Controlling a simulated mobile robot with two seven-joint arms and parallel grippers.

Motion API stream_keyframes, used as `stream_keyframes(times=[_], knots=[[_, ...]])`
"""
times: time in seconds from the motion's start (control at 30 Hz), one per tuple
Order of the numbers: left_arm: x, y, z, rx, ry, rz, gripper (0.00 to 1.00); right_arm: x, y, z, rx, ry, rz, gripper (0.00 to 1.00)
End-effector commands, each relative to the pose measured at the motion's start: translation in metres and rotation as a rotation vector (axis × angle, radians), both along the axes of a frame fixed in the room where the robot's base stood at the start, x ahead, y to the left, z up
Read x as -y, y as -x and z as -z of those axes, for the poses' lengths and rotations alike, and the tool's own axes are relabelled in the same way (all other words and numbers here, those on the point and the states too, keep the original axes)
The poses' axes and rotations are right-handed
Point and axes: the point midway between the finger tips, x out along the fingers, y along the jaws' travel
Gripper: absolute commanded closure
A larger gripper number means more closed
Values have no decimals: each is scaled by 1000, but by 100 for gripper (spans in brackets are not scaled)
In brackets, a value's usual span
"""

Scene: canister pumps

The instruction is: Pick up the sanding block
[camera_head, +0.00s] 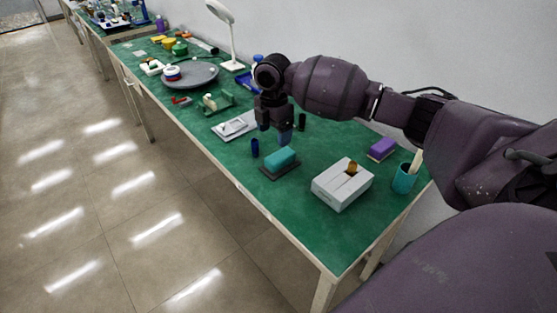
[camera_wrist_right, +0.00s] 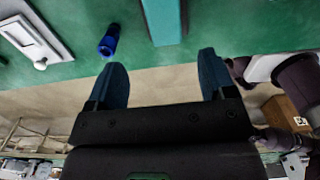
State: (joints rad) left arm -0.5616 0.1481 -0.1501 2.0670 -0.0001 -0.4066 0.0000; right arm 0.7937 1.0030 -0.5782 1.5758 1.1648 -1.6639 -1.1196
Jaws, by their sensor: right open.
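A teal block (camera_head: 281,157), which looks like the sanding block, sits on a dark grey base (camera_head: 279,171) on the green table. Its teal side also shows at the top of the right wrist view (camera_wrist_right: 163,20). My right gripper (camera_head: 274,132) is above the table, just behind the block in the head view and apart from it. In the right wrist view the two blue fingertips (camera_wrist_right: 162,68) are spread wide with nothing between them. My left gripper is not in view.
A dark blue cylinder (camera_head: 255,148) stands close left of the block. A white box (camera_head: 342,186), a purple block (camera_head: 381,148) and a teal cup (camera_head: 403,180) are to the right. A light grey tray (camera_head: 234,126) lies left of the gripper. Green table shows bare in front.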

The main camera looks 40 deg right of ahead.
Motion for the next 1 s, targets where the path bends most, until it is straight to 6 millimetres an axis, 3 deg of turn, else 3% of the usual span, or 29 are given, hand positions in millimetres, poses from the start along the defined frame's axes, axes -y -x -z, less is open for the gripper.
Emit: stream_keyframes(times=[0.3,0.57,0.83,1.0], knots=[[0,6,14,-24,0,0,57,0,1,47,-4,-1,2,23],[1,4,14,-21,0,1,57,2,3,61,-2,-1,2,23],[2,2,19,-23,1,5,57,7,8,98,-4,-1,3,23],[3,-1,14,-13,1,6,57,7,7,102,1,0,3,23]])
